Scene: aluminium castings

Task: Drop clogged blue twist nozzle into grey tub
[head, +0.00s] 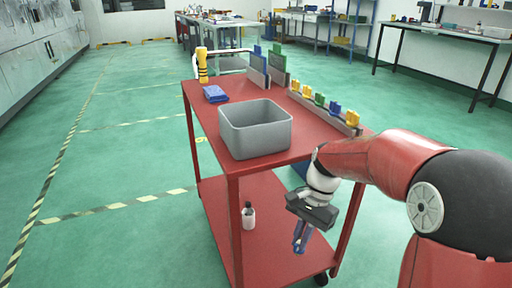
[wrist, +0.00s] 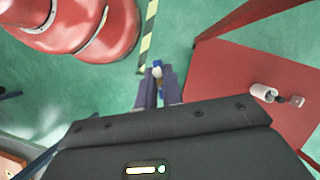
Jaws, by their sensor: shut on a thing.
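My gripper (head: 301,236) hangs below the cart's top level, in front of its near right side, with fingers pointing down. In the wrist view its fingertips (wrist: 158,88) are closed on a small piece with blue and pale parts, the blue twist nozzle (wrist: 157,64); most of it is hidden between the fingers. In the head view the nozzle cannot be told apart from the bluish fingers. The grey tub (head: 257,137) stands upright on the cart's top shelf, up and left of my gripper. The visible part of its inside looks empty.
The red cart (head: 216,183) has a lower shelf with a white bottle (head: 248,217), also in the wrist view (wrist: 263,91). On top are a blue cloth (head: 215,94), a yellow-and-black item (head: 202,66) and a rack of coloured pieces (head: 322,105). Floor left of the cart is clear.

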